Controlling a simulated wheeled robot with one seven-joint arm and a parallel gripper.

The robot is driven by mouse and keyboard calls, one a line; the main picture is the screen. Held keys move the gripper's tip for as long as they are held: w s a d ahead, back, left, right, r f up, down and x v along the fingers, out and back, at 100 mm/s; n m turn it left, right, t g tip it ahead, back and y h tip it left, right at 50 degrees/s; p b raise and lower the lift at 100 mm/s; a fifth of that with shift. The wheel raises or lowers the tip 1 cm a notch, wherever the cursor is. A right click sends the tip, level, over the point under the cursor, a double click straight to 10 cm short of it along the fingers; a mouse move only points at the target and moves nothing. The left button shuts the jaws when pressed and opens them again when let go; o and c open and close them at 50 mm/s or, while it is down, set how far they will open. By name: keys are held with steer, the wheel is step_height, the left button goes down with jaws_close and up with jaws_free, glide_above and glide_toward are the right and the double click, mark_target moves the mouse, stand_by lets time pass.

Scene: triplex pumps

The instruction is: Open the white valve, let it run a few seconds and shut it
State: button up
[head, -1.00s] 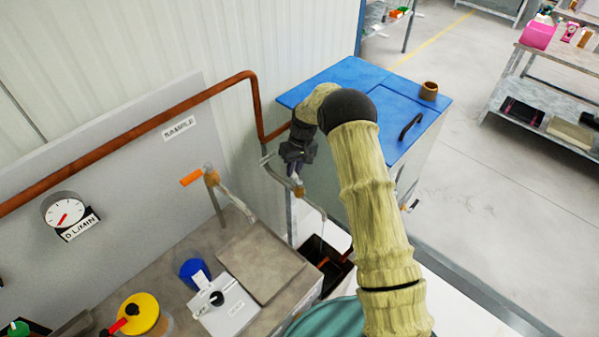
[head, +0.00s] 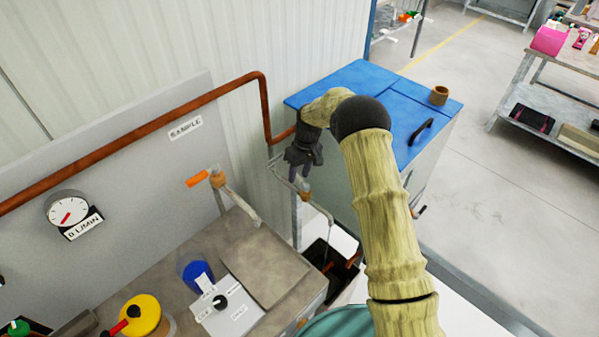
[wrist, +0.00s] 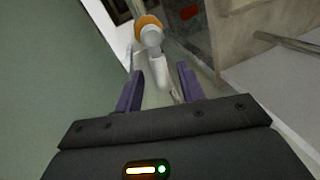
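My gripper (head: 303,160) is over the rear tap, beside the blue-topped cabinet. In the wrist view its two purple fingers (wrist: 160,88) are open. The white valve handle (wrist: 159,70) lies between the fingertips, with a gap visible on the sides. An orange collar (wrist: 150,22) is just beyond it. In the head view the orange-brown tap body (head: 305,191) shows under my gripper, and the white handle is hidden there. The tap's spout (head: 322,211) bends down over a dark sink (head: 340,262).
A second tap with an orange lever (head: 197,179) stands to the left on the grey bench. A copper pipe (head: 130,138) runs along the panel behind. A dial gauge (head: 68,211) is at left. The blue-topped cabinet (head: 375,85) stands right behind my gripper. Open floor lies to the right.

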step_height(320, 180, up, 17)
steer(key=w+d+b, duration=0.2)
steer(key=shift+d+b, duration=0.3)
steer(key=shift+b, duration=0.1)
stand_by(0.4)
steer(key=s+d+m+t, duration=0.1)
steer(key=s+d, duration=0.4)
steer(key=s, duration=0.5)
steer(key=s+d+f+m+t+h, duration=0.1)
steer(key=s+d+m, duration=0.3)
steer(key=s, duration=0.6)
steer(key=s+d+f+m+t, duration=0.1)
steer(key=s+d, duration=0.4)
steer(key=s, duration=0.6)
steer(key=shift+d+m+t+h, duration=0.4)
steer(key=shift+m+t, duration=0.1)
steer(key=shift+m, duration=0.3)
steer(key=shift+f, duration=0.1)
